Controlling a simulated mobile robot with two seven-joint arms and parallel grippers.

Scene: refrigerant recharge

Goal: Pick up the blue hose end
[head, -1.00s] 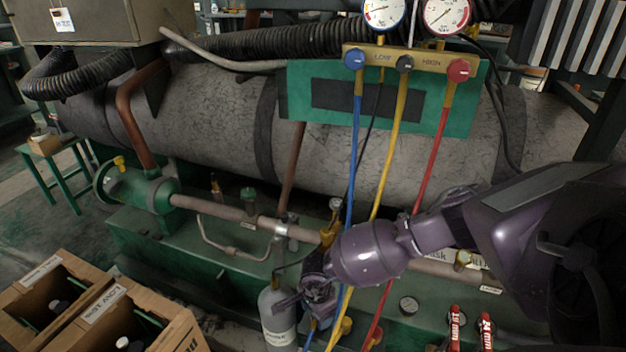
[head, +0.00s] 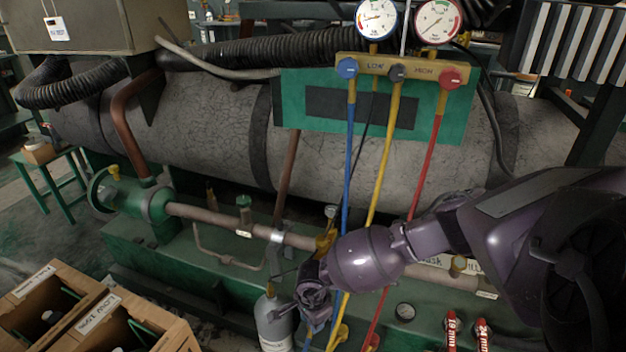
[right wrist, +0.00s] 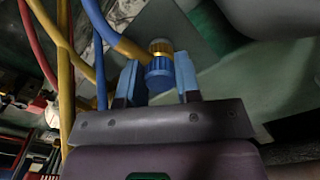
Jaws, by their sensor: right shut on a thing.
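The blue hose (head: 347,170) hangs from the manifold's left, blue knob past my right gripper. Its end, a blue ribbed fitting with a brass tip (right wrist: 158,66), sits between the two blue fingers of my right gripper (right wrist: 157,78) in the right wrist view. The gripper is shut on it. My left gripper is not in view.
Yellow (head: 383,180) and red (head: 429,170) hoses hang close to my right arm. Open cardboard boxes (head: 170,340) stand at lower left.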

